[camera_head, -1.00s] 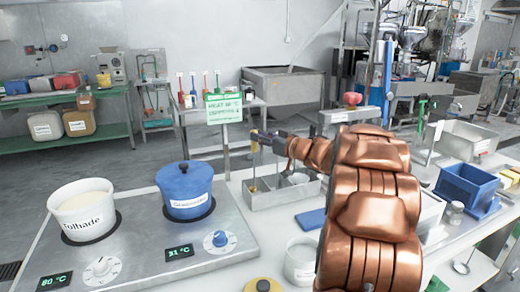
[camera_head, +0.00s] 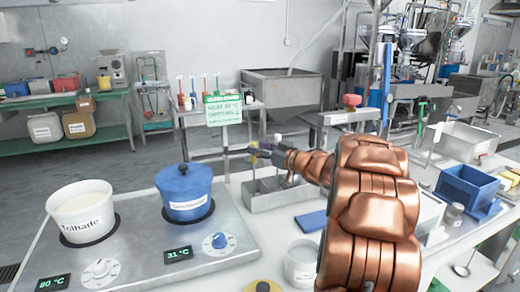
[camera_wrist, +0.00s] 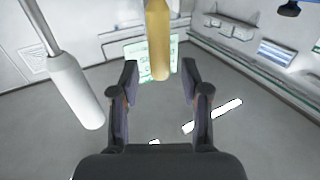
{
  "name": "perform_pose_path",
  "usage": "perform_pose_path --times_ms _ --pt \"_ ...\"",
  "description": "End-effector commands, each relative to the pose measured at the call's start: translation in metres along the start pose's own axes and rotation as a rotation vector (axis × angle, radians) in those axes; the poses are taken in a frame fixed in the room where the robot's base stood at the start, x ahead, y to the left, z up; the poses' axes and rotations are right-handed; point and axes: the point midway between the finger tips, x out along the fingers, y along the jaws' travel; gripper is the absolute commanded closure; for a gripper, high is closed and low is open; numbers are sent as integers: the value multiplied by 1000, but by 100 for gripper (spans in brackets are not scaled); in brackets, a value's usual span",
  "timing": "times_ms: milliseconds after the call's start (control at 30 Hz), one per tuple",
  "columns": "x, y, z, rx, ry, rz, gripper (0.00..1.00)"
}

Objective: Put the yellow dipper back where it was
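The yellow dipper shows in the wrist view as a yellow handle (camera_wrist: 157,40) coming down from the top edge, its end between the two fingertips. My gripper (camera_wrist: 160,72) is open, with clear gaps on both sides of the handle, so it does not grip it. The dipper's lower part is hard to make out. A white handle (camera_wrist: 75,90) on a metal rod is left of my fingers.
A hotplate (camera_head: 130,245) with a white pot (camera_head: 82,212) and a blue lidded pot (camera_head: 186,192) stands at left. A green-edged sign (camera_head: 224,110) is behind my gripper. A blue crate (camera_head: 468,188) is at right. A white cup (camera_head: 301,262) stands in front.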

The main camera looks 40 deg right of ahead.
Motion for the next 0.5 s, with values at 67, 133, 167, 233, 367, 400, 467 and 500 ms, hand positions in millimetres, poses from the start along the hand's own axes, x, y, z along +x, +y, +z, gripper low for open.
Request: perform_pose_path --times_ms 67,133,167,233,367,400,467,500 --pt "0 0 0 0 0 0 54" --pt "0 0 0 0 0 0 54" --pt "0 0 0 0 0 0 54" --pt "0 0 -2 -1 0 0 54" --pt "-8 1 -4 0 0 3 54" --pt "-13 1 -4 0 1 2 54" --pt "-22 1 -4 1 1 3 54" --pt "-28 1 -4 1 0 3 54"
